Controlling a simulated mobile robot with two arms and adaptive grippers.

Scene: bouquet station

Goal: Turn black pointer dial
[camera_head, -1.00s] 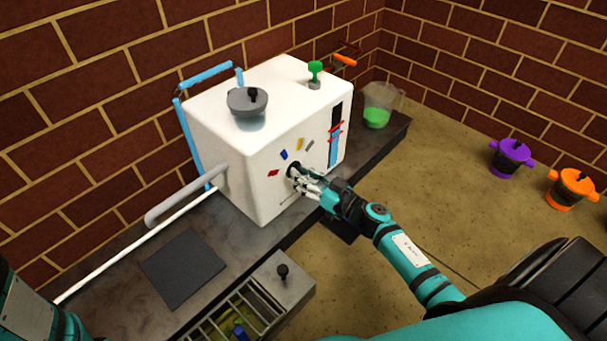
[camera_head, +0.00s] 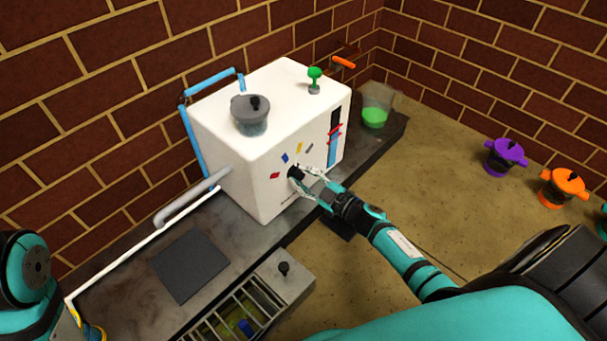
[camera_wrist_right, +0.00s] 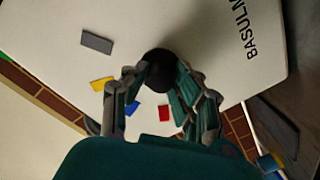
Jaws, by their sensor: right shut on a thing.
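The black pointer dial (camera_head: 295,172) is on the front face of the white machine (camera_head: 262,185), with small red, blue, yellow and grey marks around it. My right gripper (camera_head: 301,177) is at the dial, with one finger on each side of it, shut on it. In the right wrist view the round dial (camera_wrist_right: 158,58) sits between the fingertips, and the gripper (camera_wrist_right: 160,80) partly covers it. Which way the pointer faces is hard to tell. Part of my left arm shows at the lower left; its gripper is not clearly visible.
A grey pot (camera_head: 250,118) and a green knob (camera_head: 314,78) are on the machine's top. A clear container with green content (camera_head: 375,115) stands behind it to the right. A dark square plate (camera_head: 189,265) and a barred drawer (camera_head: 242,315) lie in front.

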